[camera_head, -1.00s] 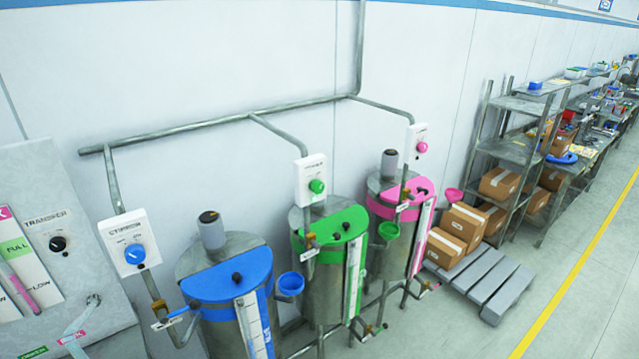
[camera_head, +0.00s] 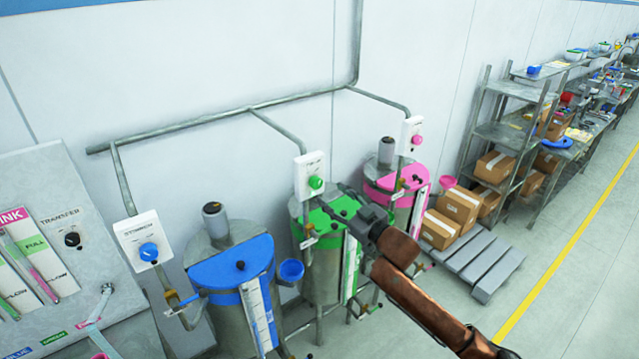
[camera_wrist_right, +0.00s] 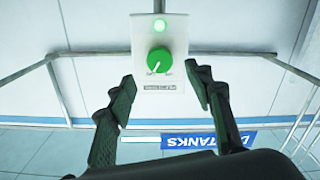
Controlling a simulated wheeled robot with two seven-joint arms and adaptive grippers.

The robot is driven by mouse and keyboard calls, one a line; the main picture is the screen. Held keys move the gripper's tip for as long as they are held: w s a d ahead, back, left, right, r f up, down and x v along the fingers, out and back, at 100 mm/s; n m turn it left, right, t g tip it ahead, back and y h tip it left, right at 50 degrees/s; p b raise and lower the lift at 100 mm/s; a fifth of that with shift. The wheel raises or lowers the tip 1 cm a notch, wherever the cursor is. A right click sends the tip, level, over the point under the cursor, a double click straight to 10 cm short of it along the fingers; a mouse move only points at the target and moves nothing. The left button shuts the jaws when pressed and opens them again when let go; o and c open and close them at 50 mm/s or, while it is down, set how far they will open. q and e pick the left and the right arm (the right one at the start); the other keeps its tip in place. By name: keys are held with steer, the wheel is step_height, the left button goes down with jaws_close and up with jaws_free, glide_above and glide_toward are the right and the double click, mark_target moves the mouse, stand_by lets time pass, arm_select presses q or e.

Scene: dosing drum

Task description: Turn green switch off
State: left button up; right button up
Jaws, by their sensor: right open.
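The green switch (camera_head: 315,182) is a round green knob on a white box fixed to a pipe above the green-lidded drum (camera_head: 342,217). My right gripper (camera_head: 343,192) reaches in from the lower right, in front of the green drum and near the switch box. In the wrist view its two fingers are spread and empty, with the knob beyond and between the fingertips (camera_wrist_right: 161,74). My left gripper is out of view.
A blue switch (camera_head: 148,252) and a pink switch (camera_head: 416,139) flank the green one. A blue-lidded drum (camera_head: 231,274) and a pink-lidded drum (camera_head: 402,177) stand on either side. Pipes (camera_head: 225,117) run along the wall. A pallet (camera_head: 487,268) lies right.

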mark_target(318, 185)
steer(key=p+x, duration=0.1)
steer(key=x, duration=0.5)
steer(key=shift+a+p, duration=0.1)
steer(key=shift+p, duration=0.2)
steer(key=shift+w+a+f, duration=0.1)
steer(key=shift+w+a, duration=0.2)
steer(key=shift+w, duration=0.25)
steer(key=shift+c, duration=0.3)
steer(key=c, duration=1.1)
steer(key=shift+n, duration=0.3)
steer(key=n, duration=1.1)
steer(key=shift+n, duration=0.3)
